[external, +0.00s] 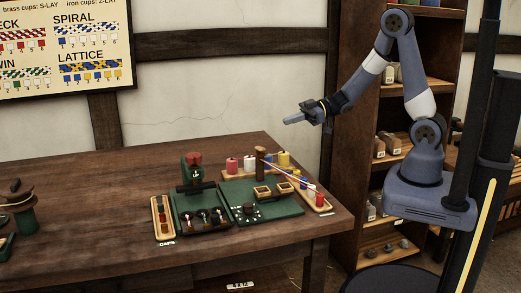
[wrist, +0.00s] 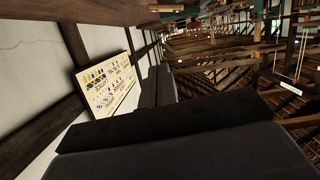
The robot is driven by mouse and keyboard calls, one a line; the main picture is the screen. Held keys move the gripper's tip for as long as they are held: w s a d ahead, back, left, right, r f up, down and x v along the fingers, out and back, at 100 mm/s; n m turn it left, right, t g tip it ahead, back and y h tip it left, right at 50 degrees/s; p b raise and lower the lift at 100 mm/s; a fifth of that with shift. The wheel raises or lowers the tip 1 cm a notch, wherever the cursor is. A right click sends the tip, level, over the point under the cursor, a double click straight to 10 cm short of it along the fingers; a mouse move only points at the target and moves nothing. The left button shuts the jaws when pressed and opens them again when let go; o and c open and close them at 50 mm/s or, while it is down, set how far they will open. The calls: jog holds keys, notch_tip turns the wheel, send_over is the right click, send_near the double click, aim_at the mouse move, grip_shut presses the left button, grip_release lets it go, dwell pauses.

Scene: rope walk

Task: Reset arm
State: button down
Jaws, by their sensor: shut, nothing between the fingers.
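My arm shows at the right of the external view, folded with its elbow high. My gripper (external: 291,121) reaches out to the left, shut and empty. It hangs in the air well above the right end of the brown wooden table (external: 110,190), apart from everything on it. In the wrist view my dark gripper (wrist: 155,88) fills the lower middle, and the camera looks past it at the wall, turned on its side.
Green trays (external: 200,221) with small cups, a wooden post (external: 260,160) and coloured spools (external: 232,165) stand on the table. A shelf unit (external: 353,130) rises behind my arm. A pattern chart (external: 65,45) hangs on the wall; it also shows in the wrist view (wrist: 107,85).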

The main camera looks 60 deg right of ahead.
dwell(0.3)
jog(key=s+x, duration=0.1)
jog(key=x, duration=0.8)
jog(key=s+d+r+n+b, duration=0.1)
jog(key=s+d+r+b, duration=0.1)
jog(key=s, duration=0.3)
jog(key=shift+s+b, duration=0.2)
jog(key=shift+b, duration=0.5)
